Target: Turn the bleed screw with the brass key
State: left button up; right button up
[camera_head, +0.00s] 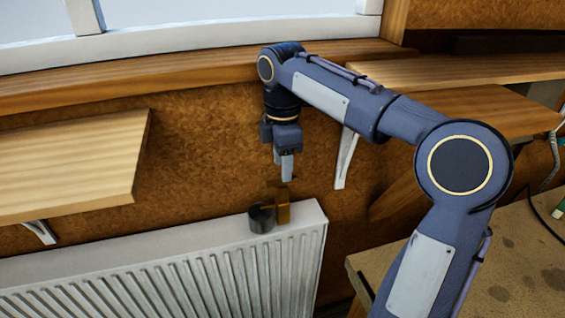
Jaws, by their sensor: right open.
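The brass key (283,208) stands upright at the right end of the white radiator's (180,262) top. A dark grey cylinder (262,219) sits just left of the key, very close to it. I cannot tell the bleed screw apart in this view. My right gripper (286,178) points down from the arm above the key, with a small gap between its fingertips and the key. It is open and holds nothing that I can see. My left gripper is not in view.
A wooden shelf (75,165) juts from the wall at left, above the radiator. The wooden window sill (170,78) runs behind my arm. More wooden shelves (460,108) are at right, with a white bracket (345,158). A stained worktop (510,250) lies at lower right.

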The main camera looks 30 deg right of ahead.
aim_at(282, 185)
jog(key=shift+f+b, duration=0.3)
jog(key=shift+f, duration=3.6)
jog(key=shift+c, duration=0.3)
jog(key=shift+w, duration=0.1)
grip_shut()
